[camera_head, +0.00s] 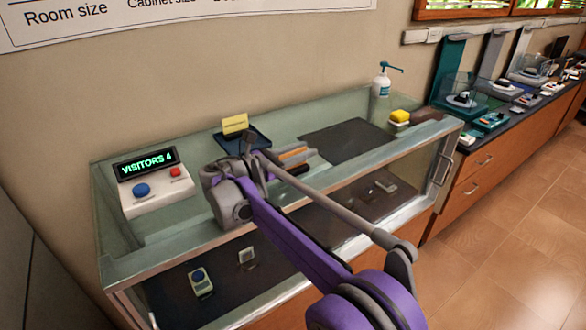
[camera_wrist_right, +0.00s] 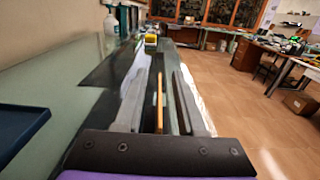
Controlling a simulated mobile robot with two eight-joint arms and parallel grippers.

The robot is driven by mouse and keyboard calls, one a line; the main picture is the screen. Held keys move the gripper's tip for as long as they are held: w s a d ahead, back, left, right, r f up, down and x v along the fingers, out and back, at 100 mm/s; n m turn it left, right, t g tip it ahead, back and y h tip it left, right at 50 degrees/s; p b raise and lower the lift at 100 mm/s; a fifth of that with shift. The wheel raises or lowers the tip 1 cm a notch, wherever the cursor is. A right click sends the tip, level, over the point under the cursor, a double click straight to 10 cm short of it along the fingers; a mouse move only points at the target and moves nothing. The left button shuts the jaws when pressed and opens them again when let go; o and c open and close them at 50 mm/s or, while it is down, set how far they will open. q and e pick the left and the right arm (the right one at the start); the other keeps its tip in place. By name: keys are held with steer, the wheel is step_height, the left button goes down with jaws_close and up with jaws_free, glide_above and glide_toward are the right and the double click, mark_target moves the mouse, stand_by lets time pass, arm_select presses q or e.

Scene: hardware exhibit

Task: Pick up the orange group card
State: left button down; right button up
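The orange group card (camera_head: 293,153) shows as a thin orange strip on the glass counter top, partly hidden by my right gripper. In the right wrist view the orange card (camera_wrist_right: 158,102) is a narrow upright strip between the two grey fingers. My right gripper (camera_head: 308,150) is low over the counter, its fingers on either side of the card. In the wrist view gaps show between the card and both fingers (camera_wrist_right: 160,82). A dark strip stands beside the card, toward the right finger. My left gripper is not in view.
A dark blue tray (camera_head: 257,140) with a yellow sign (camera_head: 235,124) sits behind the gripper. A visitor counter box (camera_head: 155,190) is at the left. A dark mat (camera_head: 348,140), yellow sponge (camera_head: 400,115) and pump bottle (camera_head: 381,84) are to the right.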

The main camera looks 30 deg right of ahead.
steer(key=shift+d, duration=0.4)
jaws_close()
stand_by(1.1)
